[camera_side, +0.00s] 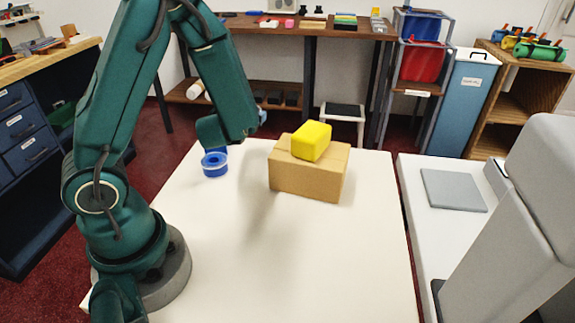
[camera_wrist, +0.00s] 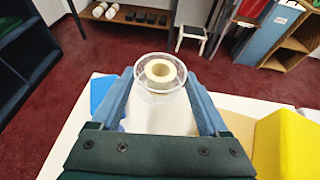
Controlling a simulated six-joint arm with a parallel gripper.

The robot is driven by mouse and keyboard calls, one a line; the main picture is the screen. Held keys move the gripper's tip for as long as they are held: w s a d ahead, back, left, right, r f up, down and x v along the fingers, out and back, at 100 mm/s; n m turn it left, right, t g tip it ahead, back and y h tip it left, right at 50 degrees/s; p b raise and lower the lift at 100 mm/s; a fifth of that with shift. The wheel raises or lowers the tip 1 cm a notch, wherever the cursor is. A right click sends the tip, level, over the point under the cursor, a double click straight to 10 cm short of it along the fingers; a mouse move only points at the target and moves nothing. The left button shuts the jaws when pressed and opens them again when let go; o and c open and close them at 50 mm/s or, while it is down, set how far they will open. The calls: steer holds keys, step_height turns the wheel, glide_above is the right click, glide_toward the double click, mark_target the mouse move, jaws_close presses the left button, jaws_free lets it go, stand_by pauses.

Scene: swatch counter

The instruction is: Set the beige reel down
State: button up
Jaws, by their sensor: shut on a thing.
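The beige reel (camera_wrist: 161,72), with a clear rim around it, is between the blue fingers of my gripper (camera_wrist: 160,92) in the wrist view. The gripper is shut on it. It is held up, near the far edge of the white table (camera_side: 300,250), with red floor behind it. I cannot tell how high it is. In the side view my arm hides the reel, and only a bit of a bluish finger shows past my wrist.
A blue reel (camera_side: 215,163) stands on the table below my wrist. A cardboard box (camera_side: 308,174) with a yellow block (camera_side: 311,141) on top stands to its right. The front and middle of the table are clear. A grey machine (camera_side: 525,215) stands at the right.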

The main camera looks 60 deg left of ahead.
mark_target(252, 161)
steer(key=shift+w+d+f, duration=0.15)
steer(key=shift+w+f, duration=0.05)
steer(key=shift+f, duration=3.85)
steer(key=shift+f, duration=0.45)
steer(key=shift+f+t, duration=0.1)
steer(key=shift+t, duration=0.2)
steer(key=o, duration=1.2)
